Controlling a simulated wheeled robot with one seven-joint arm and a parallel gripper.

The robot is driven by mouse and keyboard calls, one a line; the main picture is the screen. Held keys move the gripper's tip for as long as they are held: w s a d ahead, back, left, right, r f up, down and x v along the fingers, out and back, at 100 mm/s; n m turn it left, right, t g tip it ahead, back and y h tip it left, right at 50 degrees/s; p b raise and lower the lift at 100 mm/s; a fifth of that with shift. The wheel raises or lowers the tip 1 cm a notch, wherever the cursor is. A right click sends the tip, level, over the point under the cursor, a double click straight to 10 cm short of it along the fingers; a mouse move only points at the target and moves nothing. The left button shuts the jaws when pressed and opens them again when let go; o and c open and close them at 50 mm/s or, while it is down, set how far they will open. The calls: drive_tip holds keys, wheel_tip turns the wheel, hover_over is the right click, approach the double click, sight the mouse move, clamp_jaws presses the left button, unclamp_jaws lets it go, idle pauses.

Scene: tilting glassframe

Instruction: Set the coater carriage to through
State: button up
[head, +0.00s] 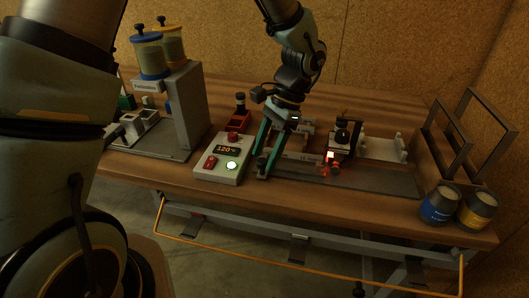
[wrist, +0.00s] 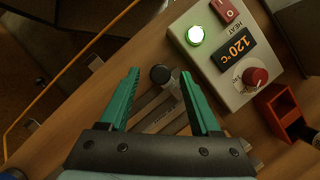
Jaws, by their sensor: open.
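The coater's grey base plate (head: 370,180) lies along the front right of the table. What looks like the carriage (head: 343,138), a dark block with a black top and a red-lit front, stands over its back edge. My gripper (head: 262,164) is open and points down at the left end of the coater, left of that block. In the wrist view my gripper (wrist: 160,80) has its two green fingers spread on either side of a black round knob (wrist: 160,74). The fingers seem apart from the knob. Grey bars (wrist: 163,112) run behind it, partly hidden by my gripper.
A heater box (head: 221,162) reading 120°C, with a lit green button, stands just left of my gripper. A red block (head: 238,118) is behind it. Two jars (head: 440,204) and upright frames (head: 445,138) stand at right. An orange rail (head: 300,258) runs along the table front.

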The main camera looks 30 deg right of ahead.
drive_tip(key=shift+a+f, duration=0.25)
drive_tip(key=shift+f, duration=0.25)
clamp_jaws()
idle(1.2)
